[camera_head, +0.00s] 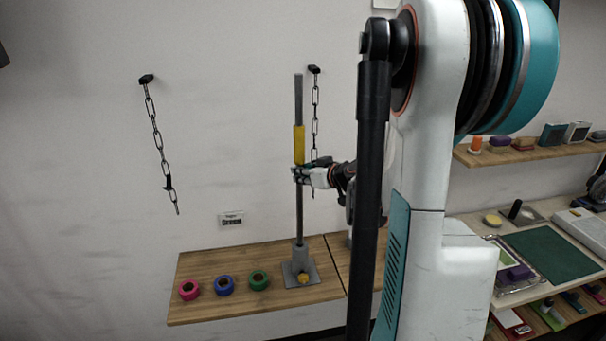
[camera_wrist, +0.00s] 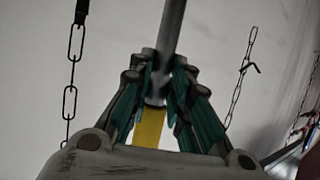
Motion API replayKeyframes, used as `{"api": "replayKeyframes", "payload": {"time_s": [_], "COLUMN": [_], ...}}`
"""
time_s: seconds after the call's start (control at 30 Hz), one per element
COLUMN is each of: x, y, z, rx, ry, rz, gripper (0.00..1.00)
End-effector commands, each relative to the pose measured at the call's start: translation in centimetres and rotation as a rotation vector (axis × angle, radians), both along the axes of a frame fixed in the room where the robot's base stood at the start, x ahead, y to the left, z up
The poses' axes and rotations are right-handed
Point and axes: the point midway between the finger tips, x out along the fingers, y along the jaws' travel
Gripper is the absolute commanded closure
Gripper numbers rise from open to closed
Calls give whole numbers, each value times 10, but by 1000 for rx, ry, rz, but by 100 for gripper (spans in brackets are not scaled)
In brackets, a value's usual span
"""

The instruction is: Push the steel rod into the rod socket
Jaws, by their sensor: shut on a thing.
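The steel rod (camera_head: 299,215) stands upright, with a yellow band (camera_head: 299,145) around its middle. Its lower end meets the grey rod socket (camera_head: 300,255) on a square base plate; I cannot tell how deep it sits. My gripper (camera_head: 301,174) is shut on the rod just below the yellow band. A small yellow piece (camera_head: 303,278) is on the base plate's front.
Pink (camera_head: 188,290), blue (camera_head: 224,285) and green (camera_head: 258,280) rings lie on the wooden shelf (camera_head: 215,309) left of the socket. Two chains hang on the wall, one at left (camera_head: 156,140) and one (camera_head: 315,110) close beside the rod. A cluttered bench is at right.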

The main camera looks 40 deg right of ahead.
Motion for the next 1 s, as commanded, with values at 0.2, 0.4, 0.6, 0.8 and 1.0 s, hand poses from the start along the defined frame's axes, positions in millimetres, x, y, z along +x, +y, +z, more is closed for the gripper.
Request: {"api": "replayKeyframes", "payload": {"time_s": [0.2, 0.4, 0.6, 0.8, 1.0], "x": [0, 0, 0, 0, 0], "y": [0, 0, 0, 0, 0], "z": [0, 0, 0, -5, -10], "rx": [0, 0, 0, 0, 0], "ry": [-1, -1, -1, -1, -1], "rz": [0, 0, 0, 0, 0], "gripper": [100, 100, 100, 100, 100]}}
